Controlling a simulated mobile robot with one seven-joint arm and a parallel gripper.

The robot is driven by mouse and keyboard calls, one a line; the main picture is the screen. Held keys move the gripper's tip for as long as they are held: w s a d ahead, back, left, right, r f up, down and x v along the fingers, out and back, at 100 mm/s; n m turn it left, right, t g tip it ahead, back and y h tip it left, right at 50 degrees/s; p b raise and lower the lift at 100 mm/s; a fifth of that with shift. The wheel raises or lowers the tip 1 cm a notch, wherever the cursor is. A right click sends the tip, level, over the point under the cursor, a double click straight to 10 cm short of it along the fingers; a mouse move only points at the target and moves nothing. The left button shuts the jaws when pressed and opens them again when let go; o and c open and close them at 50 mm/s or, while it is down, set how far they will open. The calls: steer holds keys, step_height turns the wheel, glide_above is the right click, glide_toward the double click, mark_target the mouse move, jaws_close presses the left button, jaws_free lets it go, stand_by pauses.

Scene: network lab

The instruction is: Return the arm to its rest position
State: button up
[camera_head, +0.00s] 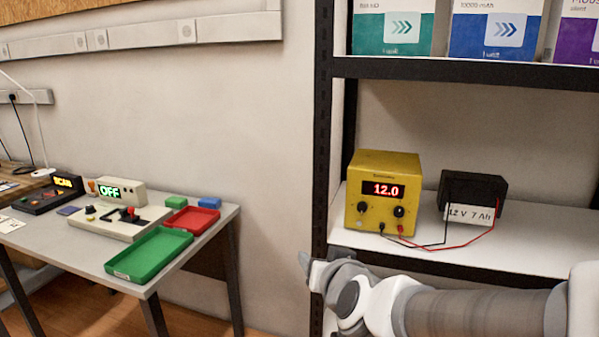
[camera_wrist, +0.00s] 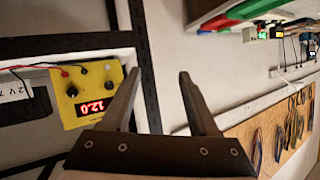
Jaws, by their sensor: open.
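My gripper (camera_wrist: 159,74) is open in the wrist view, its two fingers apart with nothing between them. In the head view my arm reaches in from the right edge, in front of the shelf unit, its end near the shelf's left post. The fingertips are hard to make out there. Behind and above the arm, a yellow power supply (camera_head: 382,167) reading 12.0 stands on the white shelf (camera_head: 530,240). It also shows upside down at the left of the wrist view (camera_wrist: 105,80), apart from the fingers.
A black battery (camera_head: 473,187) stands beside the supply, joined by red and black leads. The shelf's dark post (camera_head: 321,150) is close to my arm's end. At left, a table holds a green tray (camera_head: 150,254), a red tray (camera_head: 191,220) and a device reading OFF (camera_head: 121,191).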

steer(key=s+d+f+g+h, duration=0.1)
steer(key=s+d+g, duration=0.35)
steer(key=s, duration=0.45)
steer(key=s+d+g+h, duration=0.1)
steer(key=s+d+g, duration=0.3)
steer(key=s, duration=0.5)
step_height(320, 180, up, 17)
steer(key=d+t+p, duration=0.1)
steer(key=p, duration=1.6)
steer(key=shift+s+d+n+h+p, duration=0.3)
steer(key=shift+s+d+n+p, duration=0.05)
steer(key=shift+s+n, duration=0.05)
